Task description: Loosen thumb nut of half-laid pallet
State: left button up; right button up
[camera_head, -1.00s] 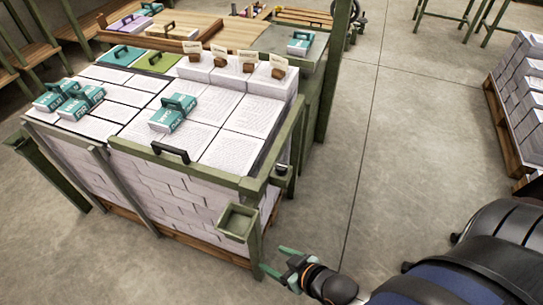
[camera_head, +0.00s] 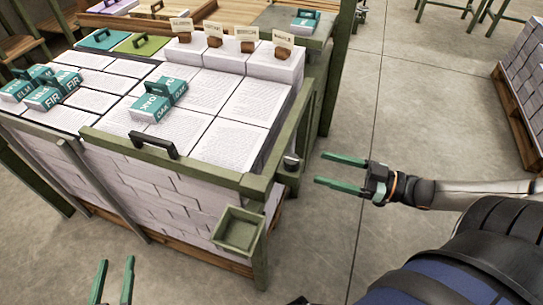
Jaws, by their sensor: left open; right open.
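The half-laid pallet (camera_head: 229,107) carries paper stacks inside a green frame (camera_head: 196,165). A small dark knob with a light top, which looks like the thumb nut (camera_head: 291,161), sits at the frame's right corner post. My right gripper (camera_head: 328,171) is open and empty, its green fingers pointing left, a short way right of the nut and apart from it. My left gripper (camera_head: 112,281) is open and empty at the bottom edge, in front of the pallet; only its fingers show. The nut's thread is too small to make out.
A green open box (camera_head: 238,231) hangs on the corner post below the nut. A black handle (camera_head: 142,143) is on the frame's front rail. Teal labelled blocks (camera_head: 158,100) lie on the paper. Another paper pallet (camera_head: 520,90) stands far right. The floor between is clear.

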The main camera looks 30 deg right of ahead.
aim_at(286, 158)
jog(key=b+x, duration=0.4)
jog(key=x, duration=0.3)
jog(key=b+x, duration=0.2)
jog(key=shift+w+a+f, duration=0.1)
jog(key=shift+w+a, duration=0.35)
jog(key=shift+w, duration=0.05)
pick_arm(q)
jog(key=s+r+m+t+h, duration=0.2)
jog(key=r+m+h, duration=0.1)
jog(key=r, duration=0.4)
jog(key=s+d+r+m+t+h+b, duration=0.1)
jog(key=s+r+m+t+h, duration=0.1)
jog(key=r+h, duration=0.2)
jog(key=s+d+r+m+t+h, duration=0.1)
jog(key=s+r+m+t+h, duration=0.1)
jog(key=r, duration=0.8)
jog(key=shift+r+m+t+h, duration=0.25)
jog(key=shift+m+t+h, duration=0.45)
jog(key=shift+h, duration=0.4)
pick_arm(e)
jog(key=shift+x, duration=0.9)
pick_arm(q)
jog(key=shift+s+d, duration=0.1)
pick_arm(e)
jog(key=shift+c, duration=0.2)
grip_shut()
